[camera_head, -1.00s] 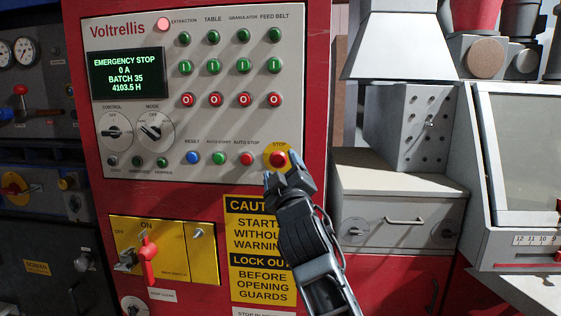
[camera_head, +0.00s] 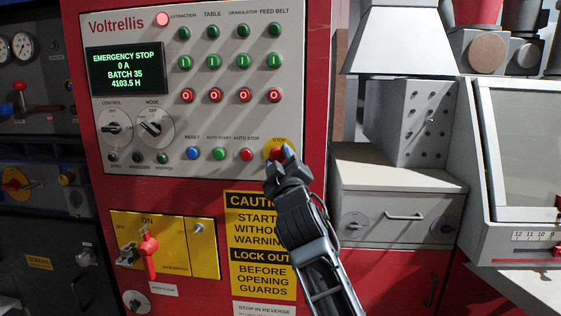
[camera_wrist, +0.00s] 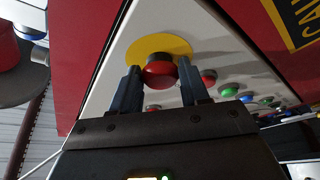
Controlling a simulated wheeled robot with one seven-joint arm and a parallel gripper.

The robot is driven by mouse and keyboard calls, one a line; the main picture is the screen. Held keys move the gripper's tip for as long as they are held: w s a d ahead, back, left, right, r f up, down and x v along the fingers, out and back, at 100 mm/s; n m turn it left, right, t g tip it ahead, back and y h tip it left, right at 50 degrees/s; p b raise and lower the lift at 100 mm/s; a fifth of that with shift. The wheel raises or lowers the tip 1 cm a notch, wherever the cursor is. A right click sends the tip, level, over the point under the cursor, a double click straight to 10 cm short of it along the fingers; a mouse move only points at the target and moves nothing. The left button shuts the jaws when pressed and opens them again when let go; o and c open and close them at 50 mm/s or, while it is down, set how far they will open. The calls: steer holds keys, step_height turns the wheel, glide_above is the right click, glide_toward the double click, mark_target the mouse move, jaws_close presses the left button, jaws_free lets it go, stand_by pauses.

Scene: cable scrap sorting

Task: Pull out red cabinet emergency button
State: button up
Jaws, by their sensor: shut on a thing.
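The red emergency stop button (camera_head: 277,154) sits on a yellow disc at the lower right of the red cabinet's grey panel (camera_head: 225,120). In the wrist view the red button (camera_wrist: 159,75) shows between my two fingers, with the yellow disc (camera_wrist: 157,45) behind it. My gripper (camera_head: 280,160) is at the button in the head view, its fingers shut on the button's sides, and partly hides it. My gripper (camera_wrist: 161,82) also shows in the wrist view with a finger on each side of the red cap. The panel display (camera_head: 126,72) reads EMERGENCY STOP, 0 A.
Blue, green and red push buttons (camera_head: 219,154) stand in a row left of the stop button. A red-handled switch (camera_head: 148,255) on a yellow plate and a caution label (camera_head: 258,262) are below. A grey drawer unit (camera_head: 395,207) stands right of the cabinet.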

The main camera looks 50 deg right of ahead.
jaws_close()
steer(key=shift+s+a, duration=0.5)
steer(key=shift+a, duration=0.15)
steer(key=o, duration=0.9)
jaws_free()
steer(key=shift+b+v, duration=1.25)
steer(key=shift+v, duration=2.65)
